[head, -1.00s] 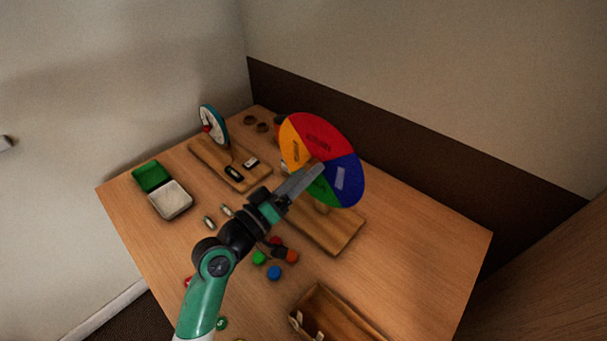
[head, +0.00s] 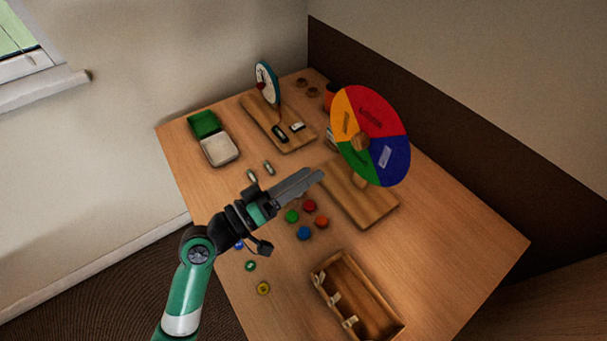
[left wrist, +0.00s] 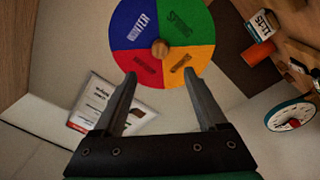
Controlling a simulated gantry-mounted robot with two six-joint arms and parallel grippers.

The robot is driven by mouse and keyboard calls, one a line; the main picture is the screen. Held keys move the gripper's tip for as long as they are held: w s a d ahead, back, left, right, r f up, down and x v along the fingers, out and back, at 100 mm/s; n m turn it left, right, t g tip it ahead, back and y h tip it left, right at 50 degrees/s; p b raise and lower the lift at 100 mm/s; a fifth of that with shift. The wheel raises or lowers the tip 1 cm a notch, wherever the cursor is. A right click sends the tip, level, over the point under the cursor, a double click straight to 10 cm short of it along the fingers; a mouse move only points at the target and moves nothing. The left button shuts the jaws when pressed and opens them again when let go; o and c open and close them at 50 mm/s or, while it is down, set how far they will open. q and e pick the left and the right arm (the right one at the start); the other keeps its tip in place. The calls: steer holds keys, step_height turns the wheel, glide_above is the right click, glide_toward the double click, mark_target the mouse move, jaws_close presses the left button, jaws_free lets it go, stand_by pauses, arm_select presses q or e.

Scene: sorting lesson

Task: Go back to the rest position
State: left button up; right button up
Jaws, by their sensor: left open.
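My left gripper (head: 312,178) is open and empty. It is in the air over the table (head: 470,255), in front of the round season wheel (head: 371,136) and apart from it. The wheel has red, blue, green and yellow quarters and stands upright on a wooden base (head: 362,205). In the left wrist view the open fingers (left wrist: 165,85) show with nothing between them, and the wheel (left wrist: 180,62) is beyond them. My right gripper is in neither view.
A clock-like dial (head: 266,82) stands on a board at the back left. A green and white box (head: 220,151) lies open at the left. Several coloured discs (head: 305,232) lie right of my arm. A wooden tray (head: 388,293) sits at the front.

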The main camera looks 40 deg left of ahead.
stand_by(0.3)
arm_select(q)
steer(key=d+r+m+t+h+p, duration=0.1)
steer(key=d+r+m+h+p, duration=0.3)
steer(key=r, duration=1.2)
steer(key=d+r+m+t+h+p, duration=0.1)
steer(key=d+r+m+p, duration=0.4)
steer(key=r, duration=1)
steer(key=s+a+r+n+t+y+p, duration=0.1)
steer(key=s+a+r+t+y+p, duration=0.15)
steer(key=r, duration=0.45)
steer(key=s+a+r+n+t+y+p, duration=0.15)
steer(key=r+y, duration=0.25)
steer(key=r, duration=0.4)
steer(key=s+a+r+n+t+y+p, duration=0.1)
steer(key=s+a+r+t+y+p, duration=0.2)
steer(key=r, duration=0.4)
step_height(320, 180, up, 37)
steer(key=p, duration=3.6)
steer(key=shift+d+r+m, duration=0.15)
steer(key=shift+d+m, duration=0.2)
steer(key=shift+d, duration=0.05)
